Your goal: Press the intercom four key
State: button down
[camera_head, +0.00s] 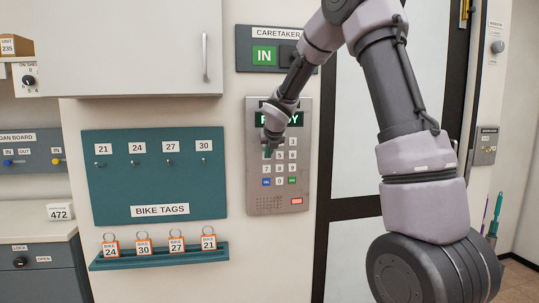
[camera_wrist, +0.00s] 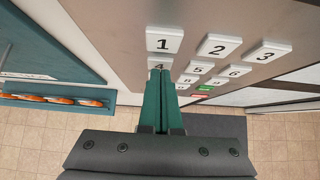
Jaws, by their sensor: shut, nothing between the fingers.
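The grey intercom panel (camera_head: 301,125) is on the wall in the head view, with a green-lit display partly hidden by my arm and white number keys below. In the wrist view the four key (camera_wrist: 158,62) shows only its top part, just past my fingertips, below the one key (camera_wrist: 165,41) and left of the five key (camera_wrist: 198,69). My gripper (camera_wrist: 160,74) is shut and empty, its green fingers together and pointing at the four key. I cannot tell whether they touch it. In the head view my gripper (camera_head: 268,153) covers the left side of the keypad.
A bike tags board (camera_head: 150,190) hangs left of the intercom, with a teal tray (camera_head: 165,258) of tags below it. A caretaker sign (camera_head: 265,55) is above, partly behind my arm. A white cabinet (camera_head: 140,45) is at upper left, and a dark-framed door (camera_head: 350,150) is right.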

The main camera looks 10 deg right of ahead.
jog(key=shift+w, duration=0.1)
jog(key=shift+w+r, duration=0.25)
jog(key=shift+w, duration=0.4)
